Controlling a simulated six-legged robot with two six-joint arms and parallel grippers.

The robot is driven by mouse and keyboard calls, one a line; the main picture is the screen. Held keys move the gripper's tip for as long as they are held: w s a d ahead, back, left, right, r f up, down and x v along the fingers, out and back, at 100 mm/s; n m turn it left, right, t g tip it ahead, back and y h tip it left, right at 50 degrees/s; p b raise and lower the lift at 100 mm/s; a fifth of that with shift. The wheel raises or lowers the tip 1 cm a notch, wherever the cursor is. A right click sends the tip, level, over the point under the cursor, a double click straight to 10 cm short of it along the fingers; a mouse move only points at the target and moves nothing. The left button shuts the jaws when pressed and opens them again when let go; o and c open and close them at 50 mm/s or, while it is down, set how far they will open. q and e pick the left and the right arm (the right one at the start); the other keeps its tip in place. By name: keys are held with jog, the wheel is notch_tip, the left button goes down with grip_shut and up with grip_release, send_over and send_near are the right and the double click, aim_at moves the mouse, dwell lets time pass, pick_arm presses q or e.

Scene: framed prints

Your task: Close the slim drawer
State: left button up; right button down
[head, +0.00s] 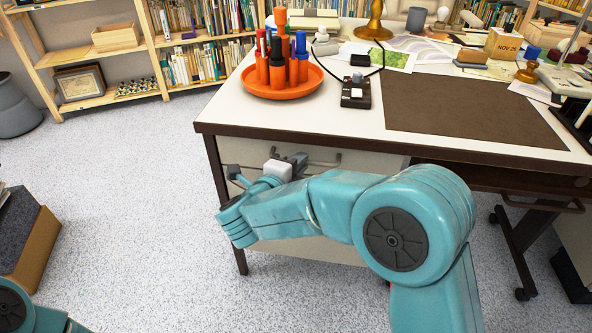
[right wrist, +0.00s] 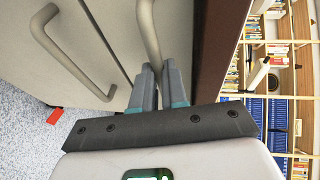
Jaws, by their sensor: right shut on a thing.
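The slim drawer (head: 365,160) is the shallow beige top front under the left part of the desk, with a grey bar handle (head: 325,161). My right gripper (head: 297,161) is at that front, partly hidden behind my own teal arm. In the right wrist view its two grey fingers (right wrist: 158,88) are shut on the bar handle (right wrist: 149,35), one on each side. I cannot tell how far the drawer stands out from the desk. My left gripper is out of view; only a bit of my left arm shows at the lower left.
A deeper drawer with its own handle (right wrist: 70,50) lies below. The desk top (head: 360,118) overhangs, with an orange tray (head: 284,89) of markers and a brown mat (head: 465,108) on it. Bookshelves (head: 130,50) stand behind.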

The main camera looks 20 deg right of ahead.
jog(key=shift+w+d+r, duration=0.15)
jog(key=shift+w, duration=0.15)
jog(key=c, duration=1.5)
grip_release()
jog(key=o, duration=0.3)
jog(key=shift+w, duration=0.15)
jog(key=shift+o, duration=0.2)
jog(key=shift+s, duration=0.2)
